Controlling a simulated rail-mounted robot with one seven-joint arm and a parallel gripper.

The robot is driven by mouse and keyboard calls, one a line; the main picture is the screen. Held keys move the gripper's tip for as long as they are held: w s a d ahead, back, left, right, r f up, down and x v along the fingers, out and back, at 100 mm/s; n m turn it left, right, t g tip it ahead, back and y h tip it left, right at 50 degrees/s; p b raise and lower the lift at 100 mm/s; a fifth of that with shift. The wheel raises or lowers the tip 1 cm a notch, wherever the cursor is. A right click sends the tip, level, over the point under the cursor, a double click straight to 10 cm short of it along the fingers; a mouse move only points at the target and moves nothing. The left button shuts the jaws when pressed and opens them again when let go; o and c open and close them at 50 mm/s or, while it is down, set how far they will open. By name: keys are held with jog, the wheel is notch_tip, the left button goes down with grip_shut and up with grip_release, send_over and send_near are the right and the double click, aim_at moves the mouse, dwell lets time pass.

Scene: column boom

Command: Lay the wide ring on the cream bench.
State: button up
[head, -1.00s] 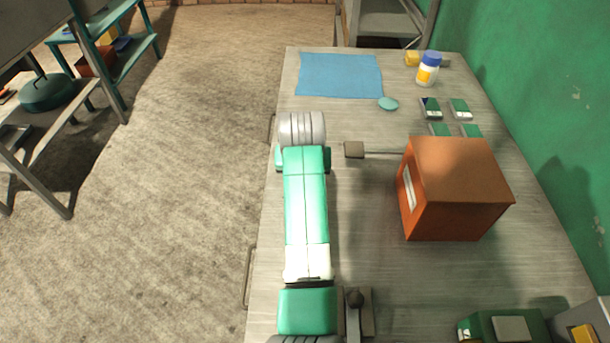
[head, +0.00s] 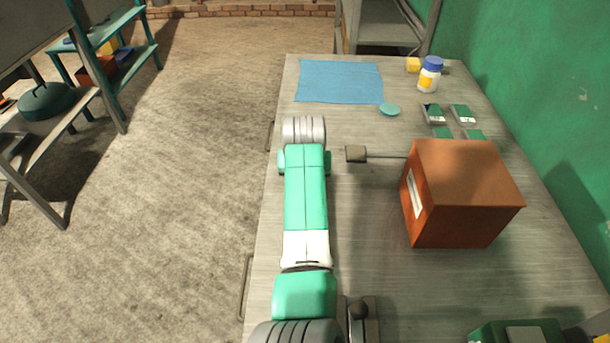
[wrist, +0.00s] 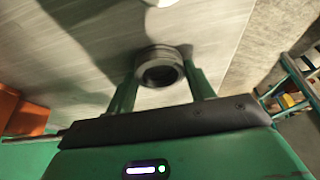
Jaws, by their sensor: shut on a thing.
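A round, grey, hollow piece that looks like the wide ring (wrist: 160,68) sits between the two green fingers of my gripper (wrist: 160,88) in the wrist view. My gripper is shut on it, and its dark opening faces the camera. A pale grey worktop fills the view behind it; I cannot tell whether the ring touches it. In the head view my arm hides the gripper and the ring. The long pale worktop (head: 360,220) lies under my arm. No plainly cream bench shows; a pale, slanted-legged bench (head: 62,112) stands at the far left.
An orange box (head: 465,190) stands on the worktop right of my arm, with a rod and small block (head: 356,154) beside it. Open floor (head: 190,150) is at left.

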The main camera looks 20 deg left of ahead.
jog(key=o, duration=1.1)
jog(key=shift+f, duration=0.1)
jog(key=p+v, duration=0.4)
jog(key=v, duration=0.8)
jog(key=shift+p, duration=0.35)
